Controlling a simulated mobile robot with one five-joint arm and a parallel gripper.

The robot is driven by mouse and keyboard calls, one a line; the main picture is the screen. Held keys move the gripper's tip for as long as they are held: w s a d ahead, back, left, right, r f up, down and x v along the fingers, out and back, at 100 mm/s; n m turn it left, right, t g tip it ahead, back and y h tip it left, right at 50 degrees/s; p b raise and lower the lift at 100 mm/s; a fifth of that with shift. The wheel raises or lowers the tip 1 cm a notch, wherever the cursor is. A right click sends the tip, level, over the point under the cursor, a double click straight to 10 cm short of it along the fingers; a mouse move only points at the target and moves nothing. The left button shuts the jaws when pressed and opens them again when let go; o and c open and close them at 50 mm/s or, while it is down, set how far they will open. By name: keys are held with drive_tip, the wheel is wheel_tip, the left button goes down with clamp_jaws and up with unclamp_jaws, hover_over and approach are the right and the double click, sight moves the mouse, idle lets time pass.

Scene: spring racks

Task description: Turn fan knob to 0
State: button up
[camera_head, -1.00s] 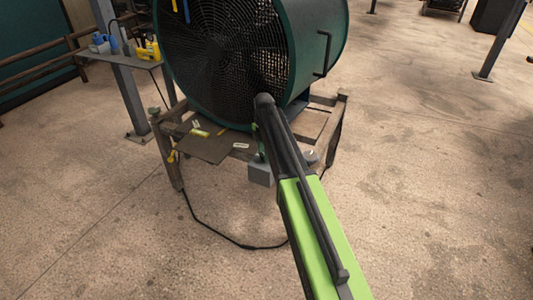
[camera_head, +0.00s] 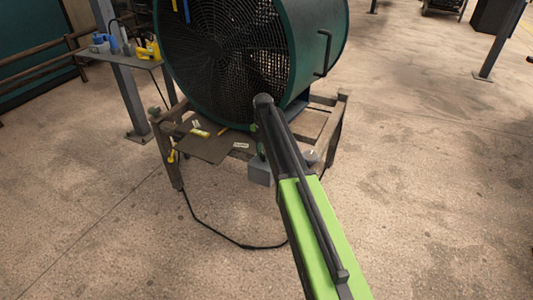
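The large dark green drum fan (camera_head: 317,45) stands on a wooden stand at the top centre, its black grille facing left and toward me. A small grey box (camera_head: 259,173) hangs at the front edge of the stand, partly behind my arm. No knob can be made out on it. My black and green arm reaches up from the bottom right, and its black end joint covers the area just above and right of the box. My gripper is hidden behind the arm, so its fingers and any contact with the box do not show.
A wooden stand (camera_head: 166,160) with a flat board and small labels carries the fan. A black cable (camera_head: 215,234) loops over the floor in front. A side shelf (camera_head: 135,62) with bottles and a yellow tool stands at left. The concrete floor around is open.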

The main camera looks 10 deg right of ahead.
sight(264, 154)
drive_tip(key=shift+o, duration=1.4)
drive_tip(key=shift+w+d, duration=0.1)
drive_tip(key=shift+r, duration=0.1)
wheel_tip(264, 154, up, 17)
drive_tip(key=p, duration=1.7)
drive_tip(key=shift+r, duration=0.15)
drive_tip(key=shift+d, duration=0.1)
